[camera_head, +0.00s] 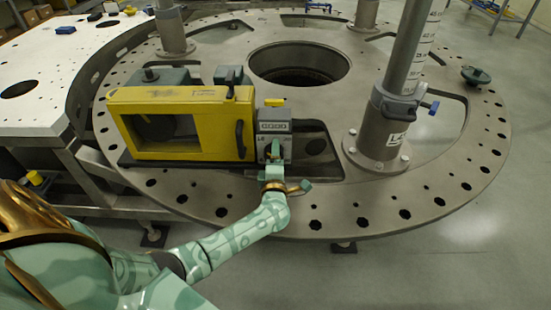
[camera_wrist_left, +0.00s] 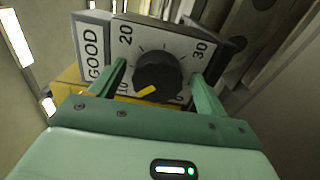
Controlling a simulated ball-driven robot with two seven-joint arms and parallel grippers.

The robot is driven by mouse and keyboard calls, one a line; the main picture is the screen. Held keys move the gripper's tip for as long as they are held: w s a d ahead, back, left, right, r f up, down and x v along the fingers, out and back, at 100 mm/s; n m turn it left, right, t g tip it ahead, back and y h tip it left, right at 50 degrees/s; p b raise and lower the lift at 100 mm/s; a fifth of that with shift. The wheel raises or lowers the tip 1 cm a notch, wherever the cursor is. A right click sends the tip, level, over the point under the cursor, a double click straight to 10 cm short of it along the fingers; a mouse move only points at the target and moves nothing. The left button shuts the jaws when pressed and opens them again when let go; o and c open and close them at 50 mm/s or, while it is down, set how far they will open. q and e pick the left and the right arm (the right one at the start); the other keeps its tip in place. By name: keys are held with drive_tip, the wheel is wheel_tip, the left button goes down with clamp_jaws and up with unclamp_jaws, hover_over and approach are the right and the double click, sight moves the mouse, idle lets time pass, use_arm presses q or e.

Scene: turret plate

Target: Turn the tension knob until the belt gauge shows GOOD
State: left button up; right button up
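A black tension knob (camera_wrist_left: 157,72) with a yellow pointer sits on a white dial plate (camera_wrist_left: 183,47) in the left wrist view. The plate reads 10, 20 and 30, and the pointer aims to the picture's lower left. My right gripper is not in view.
The yellow housing (camera_head: 180,104) stands on the round turret plate (camera_head: 330,208). A grey post (camera_head: 385,135) with a blue-handled clamp rises to the right of the unit. The plate has a large central hole and several bolt holes around its rim. A white table (camera_head: 45,75) adjoins at left.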

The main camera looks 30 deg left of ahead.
use_arm(q)
drive_tip(key=shift+s, duration=0.1)
drive_tip(key=p+v, duration=0.2)
drive_tip(key=v, duration=1.3)
drive_tip(key=shift+s+d, duration=0.1)
drive_tip(key=shift+d, duration=0.1)
drive_tip(key=shift+s+d, duration=0.2)
drive_tip(key=shift+s, duration=0.15)
drive_tip(key=shift+w, duration=0.1)
